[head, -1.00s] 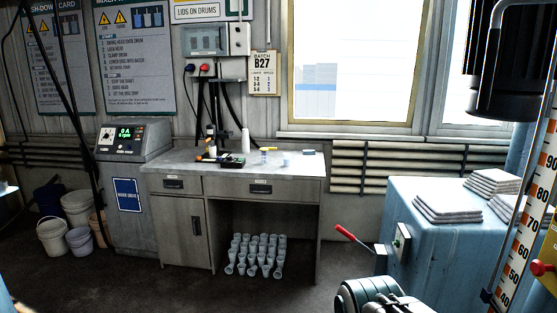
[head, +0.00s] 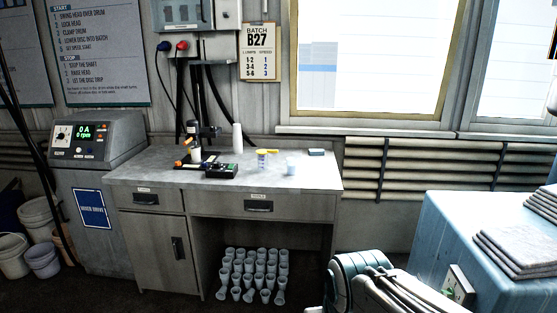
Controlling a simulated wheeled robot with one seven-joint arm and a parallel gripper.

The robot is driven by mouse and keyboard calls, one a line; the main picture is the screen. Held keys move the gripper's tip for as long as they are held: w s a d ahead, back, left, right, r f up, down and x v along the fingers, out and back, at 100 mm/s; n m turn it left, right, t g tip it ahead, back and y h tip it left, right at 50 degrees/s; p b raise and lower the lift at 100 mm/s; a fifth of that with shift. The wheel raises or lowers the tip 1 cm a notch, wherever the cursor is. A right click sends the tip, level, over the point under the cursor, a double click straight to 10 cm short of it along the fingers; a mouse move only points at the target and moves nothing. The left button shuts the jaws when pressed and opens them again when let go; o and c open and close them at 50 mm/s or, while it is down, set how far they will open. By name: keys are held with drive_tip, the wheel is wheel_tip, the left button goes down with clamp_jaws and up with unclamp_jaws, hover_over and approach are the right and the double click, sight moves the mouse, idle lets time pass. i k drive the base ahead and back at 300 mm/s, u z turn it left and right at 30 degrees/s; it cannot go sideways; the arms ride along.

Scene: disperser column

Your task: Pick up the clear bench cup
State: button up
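A small pale, bluish translucent cup (head: 291,168), which looks like the clear bench cup, stands upright on the right part of the grey bench top (head: 318,178). Just left of it is a small container (head: 262,160) with a yellow item beside its top. Part of my arm shows at the bottom, right of centre, well apart from the cup. I cannot make out gripper fingers there.
On the bench are a dark stand instrument (head: 196,143), a black device (head: 221,171), a white cylinder (head: 237,137) and a dark block (head: 316,152). A blue cabinet (head: 455,235) with folded cloths is at right.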

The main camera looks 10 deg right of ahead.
sight(291, 162)
drive_tip(key=i, duration=0.95)
drive_tip(key=u, duration=0.55)
drive_tip(key=i, duration=1.95)
drive_tip(key=z, duration=1.6)
